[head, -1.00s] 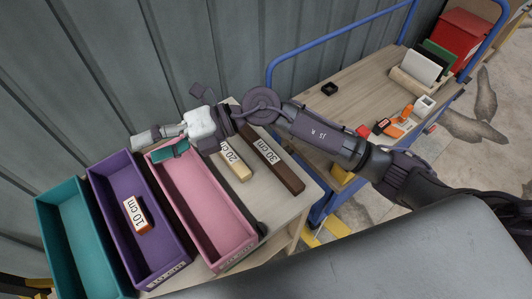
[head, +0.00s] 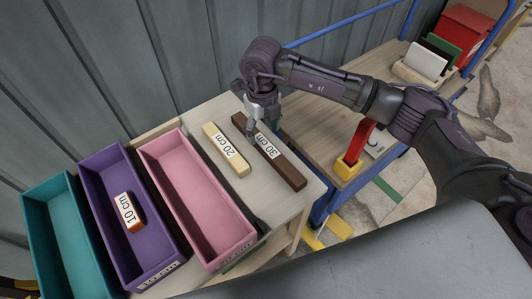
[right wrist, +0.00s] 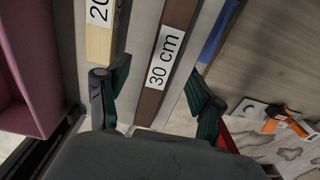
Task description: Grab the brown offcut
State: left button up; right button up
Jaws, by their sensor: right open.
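The brown offcut (head: 286,171) is a long dark wooden bar with a white "30 cm" label. It lies on the pale table (head: 232,196), right of the light "20 cm" offcut (head: 239,167). My right gripper (head: 264,127) is open and empty over the far half of the brown bar, pointing down and hiding a small part of it. In the right wrist view, the brown offcut (right wrist: 150,100) runs between the two spread fingers (right wrist: 158,78). Whether the fingers are above it or beside it is hard to tell. My left gripper is not in view.
Pink (head: 196,196), purple (head: 119,206) and teal (head: 65,240) bins stand to the left. A "10 cm" block (head: 129,212) lies in the purple bin. A blue-railed cart (head: 390,95) with assorted items stands close on the right. The light offcut is near the left finger.

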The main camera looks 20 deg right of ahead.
aim_at(266, 145)
jog(key=f+b, duration=0.1)
jog(key=f, duration=0.1)
jog(key=f+b, duration=0.1)
jog(key=f, duration=0.1)
jog(key=f+b, duration=0.1)
jog(key=f, duration=0.1)
jog(key=shift+s+d+f, duration=0.15)
jog(key=shift+d+f, duration=0.05)
jog(key=shift+d, duration=0.15)
jog(key=shift+r, duration=0.1)
grip_shut()
